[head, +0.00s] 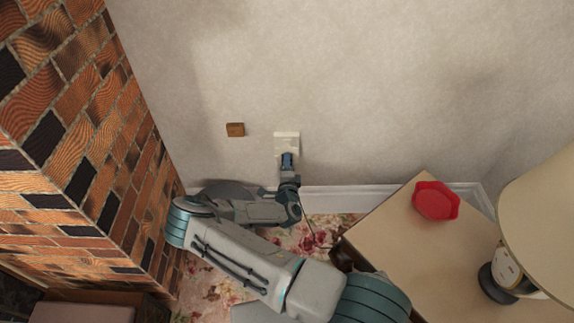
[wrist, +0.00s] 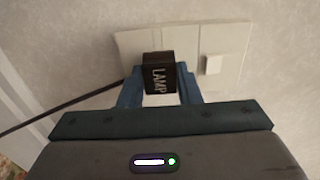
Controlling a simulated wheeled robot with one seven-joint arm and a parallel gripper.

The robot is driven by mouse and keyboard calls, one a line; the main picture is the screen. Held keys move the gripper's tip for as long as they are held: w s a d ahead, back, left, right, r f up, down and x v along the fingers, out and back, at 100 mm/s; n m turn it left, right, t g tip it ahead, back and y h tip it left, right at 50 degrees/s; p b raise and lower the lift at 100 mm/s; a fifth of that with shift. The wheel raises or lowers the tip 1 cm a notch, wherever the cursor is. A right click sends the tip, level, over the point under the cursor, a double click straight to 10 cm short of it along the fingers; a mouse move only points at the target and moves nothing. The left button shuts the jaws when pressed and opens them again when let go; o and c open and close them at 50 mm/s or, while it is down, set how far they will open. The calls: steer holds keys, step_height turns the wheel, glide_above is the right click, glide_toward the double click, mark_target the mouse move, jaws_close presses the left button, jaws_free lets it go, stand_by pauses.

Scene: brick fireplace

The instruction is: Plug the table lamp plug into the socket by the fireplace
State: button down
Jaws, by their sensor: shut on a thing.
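A dark cord (wrist: 70,105) runs from the plug to the left. In the head view the socket plate (head: 287,138) is on the wall, right of the fireplace, with my gripper (head: 288,160) against its lower part. The table lamp (head: 540,225) stands on the side table at the right.
The brick fireplace (head: 85,120) rises at the left. The side table (head: 400,225) at the right bears a red dish (head: 436,201). A white baseboard (head: 345,198) runs below the socket.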

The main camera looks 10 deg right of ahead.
steer(key=c, duration=1)
jaws_free()
steer(key=shift+w, duration=0.1)
steer(key=shift+o, duration=0.2)
steer(key=s+a+p, duration=0.2)
steer(key=s+p, duration=0.1)
steer(key=s, duration=1)
steer(key=shift+s+a, duration=0.3)
steer(key=shift+a, duration=0.05)
steer(key=shift+r, duration=0.1)
